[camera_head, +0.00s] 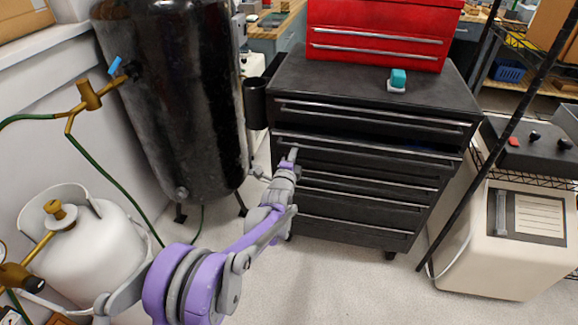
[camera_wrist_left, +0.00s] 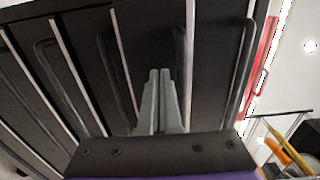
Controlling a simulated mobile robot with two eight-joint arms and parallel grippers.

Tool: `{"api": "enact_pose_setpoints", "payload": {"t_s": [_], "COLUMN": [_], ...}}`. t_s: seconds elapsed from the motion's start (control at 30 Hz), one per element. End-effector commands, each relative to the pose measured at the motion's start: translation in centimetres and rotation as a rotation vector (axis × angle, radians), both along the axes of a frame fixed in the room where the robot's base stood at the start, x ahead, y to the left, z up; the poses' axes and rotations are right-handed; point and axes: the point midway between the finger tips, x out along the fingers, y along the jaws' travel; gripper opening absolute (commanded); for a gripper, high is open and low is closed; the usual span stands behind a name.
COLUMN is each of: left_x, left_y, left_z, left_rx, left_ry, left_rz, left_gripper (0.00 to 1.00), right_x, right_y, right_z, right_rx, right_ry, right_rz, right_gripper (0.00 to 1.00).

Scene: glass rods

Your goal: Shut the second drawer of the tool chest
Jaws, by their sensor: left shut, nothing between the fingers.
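The black tool chest (camera_head: 350,198) stands in the middle of the head view, with several drawers and long metal handles. Its second drawer (camera_head: 370,147) from the top stands out a little, with a dark gap above its front edge. My left gripper (camera_head: 292,153) is shut and empty at the left part of this drawer's front; whether it touches cannot be told. In the left wrist view the shut fingers (camera_wrist_left: 160,74) point at the chest's drawer fronts (camera_wrist_left: 145,40), which appear turned on their side. My right gripper is not in view.
A red tool box (camera_head: 378,32) and a small teal item (camera_head: 398,80) sit on the chest. A black tank (camera_head: 175,95) stands left of it, a white gas cylinder (camera_head: 85,235) at lower left. A beige machine (camera_head: 510,235) and a dark pole (camera_head: 478,165) stand at right.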

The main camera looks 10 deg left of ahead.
Motion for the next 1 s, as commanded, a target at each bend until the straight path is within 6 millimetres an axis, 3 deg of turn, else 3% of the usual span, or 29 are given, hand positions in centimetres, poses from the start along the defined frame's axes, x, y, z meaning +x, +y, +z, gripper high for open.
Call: {"api": "enact_pose_setpoints", "payload": {"t_s": [0.13,0.37,1.0], "left_x": [2.7,4.9,5.5], "left_y": [0.0,0.0,0.2], "left_z": [0.0,0.0,0.3], "left_rx": [-0.001,-0.001,0.000], "left_ry": [0.000,0.000,-0.005], "left_rz": [0.000,0.001,0.003], "left_gripper": [0.00,0.00,0.00], "right_x": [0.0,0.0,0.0], "right_y": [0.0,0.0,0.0], "right_z": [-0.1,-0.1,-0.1], "right_rx": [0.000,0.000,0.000], "right_ry": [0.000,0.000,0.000], "right_rz": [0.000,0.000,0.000], "right_gripper": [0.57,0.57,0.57]}}
